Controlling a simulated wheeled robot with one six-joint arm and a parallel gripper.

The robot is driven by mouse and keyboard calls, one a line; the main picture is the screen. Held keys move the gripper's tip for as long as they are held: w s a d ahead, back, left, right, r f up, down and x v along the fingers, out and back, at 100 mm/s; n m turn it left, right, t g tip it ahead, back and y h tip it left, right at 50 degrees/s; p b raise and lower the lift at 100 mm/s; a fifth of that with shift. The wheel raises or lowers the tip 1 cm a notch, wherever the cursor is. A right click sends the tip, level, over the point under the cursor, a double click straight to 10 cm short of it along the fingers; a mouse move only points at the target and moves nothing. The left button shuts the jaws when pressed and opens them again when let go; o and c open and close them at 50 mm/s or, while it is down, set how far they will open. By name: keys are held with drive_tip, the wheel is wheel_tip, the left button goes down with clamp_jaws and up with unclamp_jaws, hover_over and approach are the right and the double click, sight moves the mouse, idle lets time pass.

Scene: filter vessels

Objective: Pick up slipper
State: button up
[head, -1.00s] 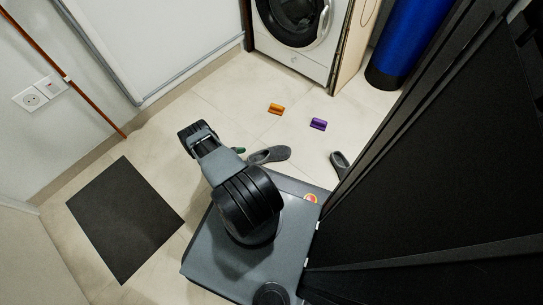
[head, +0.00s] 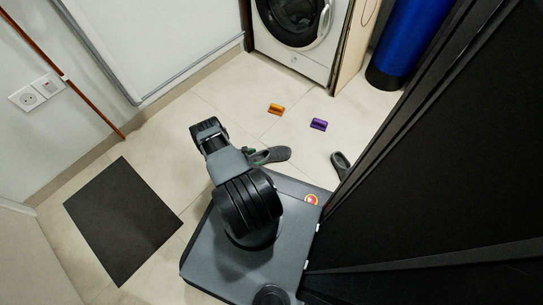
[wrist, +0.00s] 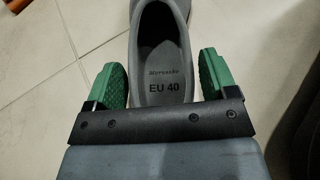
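A grey slipper (head: 280,154) lies on the tiled floor just past my base in the head view. In the wrist view the slipper (wrist: 160,60) shows its insole, marked "EU 40", with its heel end towards me. My gripper (wrist: 158,82) is open, with one green finger on each side of the slipper's heel. In the head view my gripper (head: 257,153) is partly hidden by my arm. A second grey slipper (head: 341,162) lies to the right, partly hidden by the dark panel.
An orange object (head: 275,109) and a purple object (head: 318,124) lie on the floor beyond the slippers. A washing machine (head: 292,62) and a blue cylinder (head: 402,45) stand behind. A dark mat (head: 122,220) lies left. A large black panel (head: 440,190) bounds the right.

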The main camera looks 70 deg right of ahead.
drive_tip(key=c, duration=0.6)
drive_tip(key=shift+r, duration=0.1)
drive_tip(key=shift+c, duration=0.2)
